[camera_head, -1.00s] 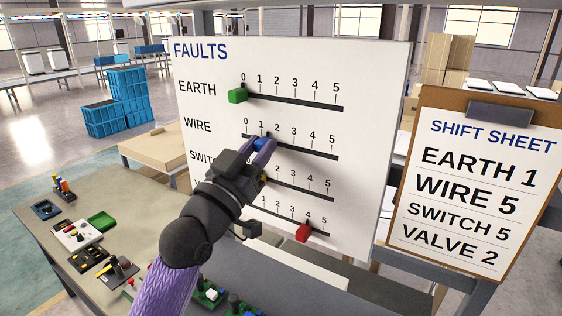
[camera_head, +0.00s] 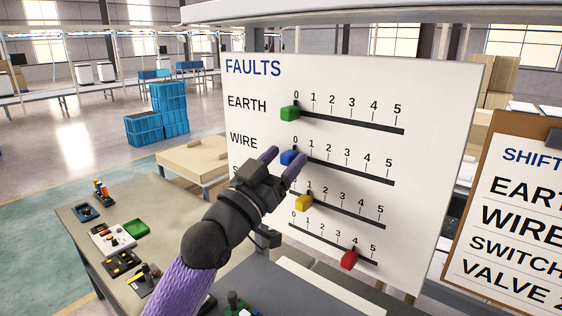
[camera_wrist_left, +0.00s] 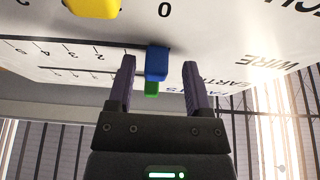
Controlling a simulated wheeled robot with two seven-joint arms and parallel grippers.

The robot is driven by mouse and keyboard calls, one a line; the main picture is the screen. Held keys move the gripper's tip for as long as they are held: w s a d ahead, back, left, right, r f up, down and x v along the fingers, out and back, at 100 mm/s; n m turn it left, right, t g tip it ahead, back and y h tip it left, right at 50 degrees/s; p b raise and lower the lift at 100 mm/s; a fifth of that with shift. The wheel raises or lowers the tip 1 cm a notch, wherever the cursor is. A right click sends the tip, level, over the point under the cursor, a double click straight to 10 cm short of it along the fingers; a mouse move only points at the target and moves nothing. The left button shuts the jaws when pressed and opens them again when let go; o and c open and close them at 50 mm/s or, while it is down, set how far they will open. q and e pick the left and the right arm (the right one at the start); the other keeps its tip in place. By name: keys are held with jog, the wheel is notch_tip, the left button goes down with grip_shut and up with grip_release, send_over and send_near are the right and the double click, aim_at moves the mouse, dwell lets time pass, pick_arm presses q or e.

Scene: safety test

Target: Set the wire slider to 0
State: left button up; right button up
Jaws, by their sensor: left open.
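The white FAULTS board (camera_head: 440,110) carries slider rows marked 0 to 5. The blue wire slider (camera_head: 288,157) stands at the left end of its track, by the 0 mark. My left gripper (camera_head: 283,156) is at the wire row, its two purple fingers apart on either side of the blue slider. In the left wrist view the blue slider (camera_wrist_left: 157,62) sits between the open fingers (camera_wrist_left: 158,68), with gaps on both sides. The label of the switch row is partly hidden by my gripper. My right gripper is not in view.
The green earth slider (camera_head: 289,113) is at 0. The yellow slider (camera_head: 304,203) is near 1 just below my gripper, and the red one (camera_head: 349,260) is near 4. A clipboard shift sheet (camera_head: 520,220) stands at the right. A workbench (camera_head: 165,215) with small parts lies below.

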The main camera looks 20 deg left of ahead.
pick_arm(q)
jog(key=b+v, duration=0.3)
jog(key=v, duration=0.7)
jog(key=shift+b, duration=0.4)
